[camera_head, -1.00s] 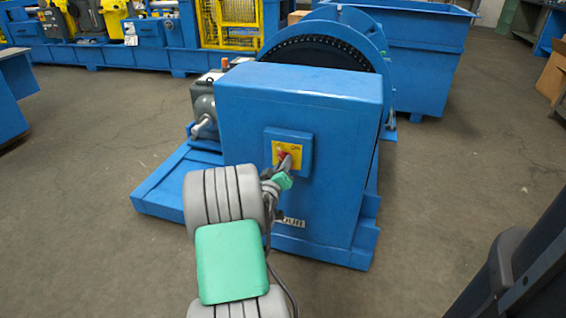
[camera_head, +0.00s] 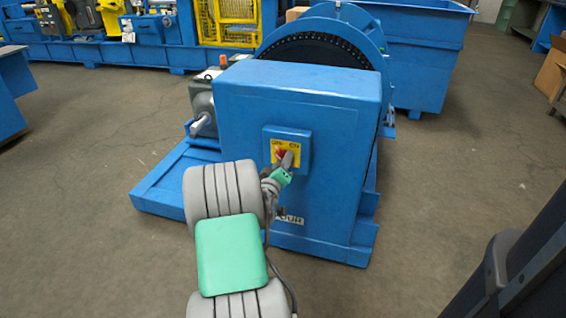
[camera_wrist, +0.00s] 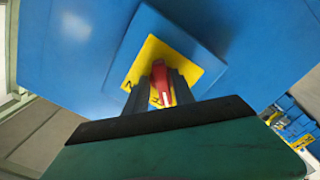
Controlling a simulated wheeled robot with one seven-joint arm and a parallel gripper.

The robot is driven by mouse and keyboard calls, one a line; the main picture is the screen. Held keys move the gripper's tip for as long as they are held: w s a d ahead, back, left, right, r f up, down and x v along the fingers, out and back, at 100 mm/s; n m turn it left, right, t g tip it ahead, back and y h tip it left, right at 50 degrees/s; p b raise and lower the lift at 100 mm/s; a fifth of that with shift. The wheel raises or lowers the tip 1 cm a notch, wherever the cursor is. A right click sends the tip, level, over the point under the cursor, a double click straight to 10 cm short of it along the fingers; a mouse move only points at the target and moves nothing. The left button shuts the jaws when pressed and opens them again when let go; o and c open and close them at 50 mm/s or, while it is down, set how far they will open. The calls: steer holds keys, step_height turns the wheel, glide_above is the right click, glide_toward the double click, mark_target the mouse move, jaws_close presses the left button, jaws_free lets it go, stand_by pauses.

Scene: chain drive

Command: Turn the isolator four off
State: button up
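The isolator is a red rotary handle (camera_wrist: 161,82) on a yellow plate (camera_head: 292,146), set in a blue box (camera_head: 304,137) on the front of a blue cabinet. In the head view my gripper (camera_head: 287,160) is at the handle and covers part of it. In the wrist view its two dark fingers (camera_wrist: 161,93) stand on either side of the red handle, close to its sides. The handle looks tilted against the plate in the wrist view. Most of the plate's lettering is hidden or too small to read.
The blue cabinet (camera_head: 300,90) stands on a blue base (camera_head: 160,195). A large chain wheel (camera_head: 325,45) and a grey motor (camera_head: 203,105) are behind it. A label ending in "OUR" (camera_head: 291,219) is low on its front. The floor (camera_head: 440,190) to the right is clear.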

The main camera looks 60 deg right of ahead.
steer(key=shift+o, duration=0.6)
steer(key=shift+w+a, duration=0.1)
steer(key=shift+w, duration=0.05)
steer(key=shift+a+f, duration=0.1)
steer(key=s+a, duration=0.1)
steer(key=a, duration=0.6)
steer(key=shift+s+a, duration=0.15)
steer(key=shift+a, duration=0.1)
